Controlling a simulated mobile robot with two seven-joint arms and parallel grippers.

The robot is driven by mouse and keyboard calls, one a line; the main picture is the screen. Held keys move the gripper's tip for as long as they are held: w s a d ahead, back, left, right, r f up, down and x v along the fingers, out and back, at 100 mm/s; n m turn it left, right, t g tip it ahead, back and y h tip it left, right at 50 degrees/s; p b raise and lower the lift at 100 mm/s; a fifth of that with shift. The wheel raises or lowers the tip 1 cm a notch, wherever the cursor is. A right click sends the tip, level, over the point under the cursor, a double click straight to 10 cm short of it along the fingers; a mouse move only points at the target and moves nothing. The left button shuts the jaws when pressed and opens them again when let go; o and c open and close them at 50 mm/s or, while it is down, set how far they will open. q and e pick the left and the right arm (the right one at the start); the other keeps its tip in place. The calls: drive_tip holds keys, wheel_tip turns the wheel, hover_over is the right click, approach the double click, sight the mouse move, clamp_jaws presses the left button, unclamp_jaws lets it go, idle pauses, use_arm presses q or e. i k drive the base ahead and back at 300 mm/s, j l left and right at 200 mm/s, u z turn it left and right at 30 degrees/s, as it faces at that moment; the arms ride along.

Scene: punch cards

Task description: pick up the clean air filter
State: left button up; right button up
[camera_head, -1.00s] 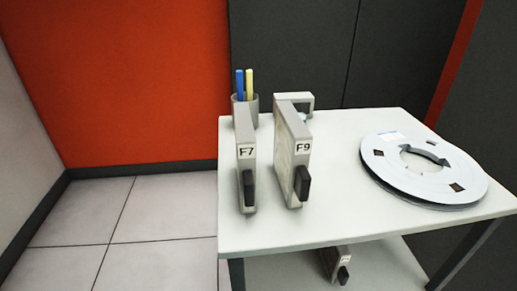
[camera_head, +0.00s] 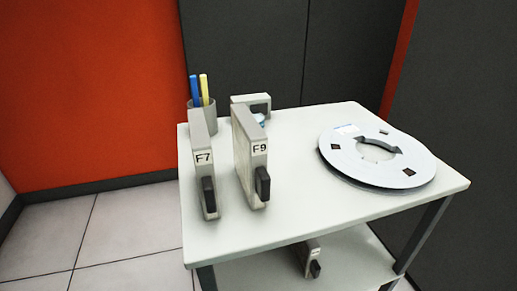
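Two slim grey-beige cassettes with black handles stand upright on the white table: one labelled F7 (camera_head: 203,165) at the left and one labelled F9 (camera_head: 250,158) beside it, with a small gap between them. A third, similar cassette (camera_head: 308,256) lies partly hidden on the lower shelf. I cannot tell which of these, if any, is the clean air filter. Neither of my grippers is in view.
The white table (camera_head: 290,218) has a lower shelf (camera_head: 345,262). A cup (camera_head: 208,118) with a blue and a yellow pen, a small grey holder (camera_head: 251,99) and a tape reel (camera_head: 377,156) stand on top. Free room lies in front of the reel. Dark panels are behind.

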sight(250, 141)
drive_tip(key=l, duration=0.45)
drive_tip(key=k+l+u, duration=0.1)
drive_tip(key=l, duration=0.3)
drive_tip(key=k+l, duration=0.1)
drive_tip(key=l, duration=0.35)
drive_tip(key=k+l+u, duration=0.1)
drive_tip(key=l, duration=0.3)
